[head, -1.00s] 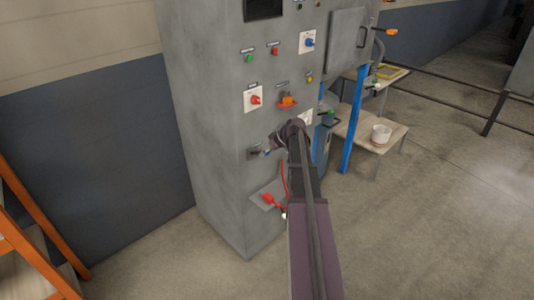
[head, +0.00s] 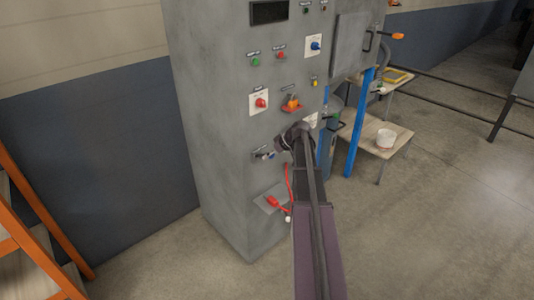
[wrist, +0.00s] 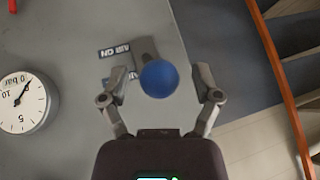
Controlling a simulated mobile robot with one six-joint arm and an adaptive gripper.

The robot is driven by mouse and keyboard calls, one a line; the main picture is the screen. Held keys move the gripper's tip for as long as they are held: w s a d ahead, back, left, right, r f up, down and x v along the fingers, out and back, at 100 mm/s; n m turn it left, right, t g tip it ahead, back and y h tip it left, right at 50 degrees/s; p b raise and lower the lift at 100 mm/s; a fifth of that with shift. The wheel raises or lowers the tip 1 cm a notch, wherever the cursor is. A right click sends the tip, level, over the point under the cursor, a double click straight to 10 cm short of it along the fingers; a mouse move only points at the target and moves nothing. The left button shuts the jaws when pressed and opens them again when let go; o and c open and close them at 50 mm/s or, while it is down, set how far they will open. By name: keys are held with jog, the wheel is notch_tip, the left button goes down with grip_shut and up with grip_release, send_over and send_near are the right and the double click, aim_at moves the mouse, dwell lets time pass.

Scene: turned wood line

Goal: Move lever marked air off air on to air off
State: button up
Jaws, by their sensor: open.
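The air lever's blue ball knob (wrist: 158,79) sits between the two fingers of my gripper (wrist: 160,74) in the wrist view. The fingers stand apart on either side of the knob, with visible gaps. A grey lever part (wrist: 146,47) shows behind the knob. The "AIR ON" label (wrist: 115,51) is just left of it; a second label (wrist: 127,98) is mostly hidden by the knob and a finger. In the head view my gripper (head: 277,151) is at the front of the grey cabinet (head: 215,130), beside the small lever mount (head: 260,153).
A pressure gauge (wrist: 25,103) is left of my gripper in the wrist view. A red plug-like part (head: 277,203) with a red cable is below on the cabinet. A red knob (head: 261,103) and an orange switch (head: 292,103) are above.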

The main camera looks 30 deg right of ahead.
jog(key=shift+f, duration=0.1)
jog(key=shift+s+a+f+b, duration=0.3)
jog(key=shift+f+b, duration=0.15)
jog(key=shift+b, duration=0.1)
jog(key=s+a+m+g+p, duration=0.15)
jog(key=s+a, duration=0.25)
jog(key=a, duration=0.7)
jog(key=s+a+g+p, duration=0.2)
jog(key=s+a+g, duration=0.1)
jog(key=a, duration=0.8)
jog(key=s+a+r+g+h+p, duration=0.1)
jog(key=s+a+r+h+p, duration=0.1)
jog(key=s+a, duration=0.4)
jog(key=s+a+r+g+h+p, duration=0.1)
jog(key=s+a+r+h+p, duration=0.1)
jog(key=s+a, duration=0.4)
jog(key=shift+s+a+r+p, duration=0.2)
jog(key=shift+a+p, duration=0.35)
jog(key=shift+a, duration=0.65)
jog(key=shift+w+m, duration=0.1)
jog(key=shift+m, duration=0.15)
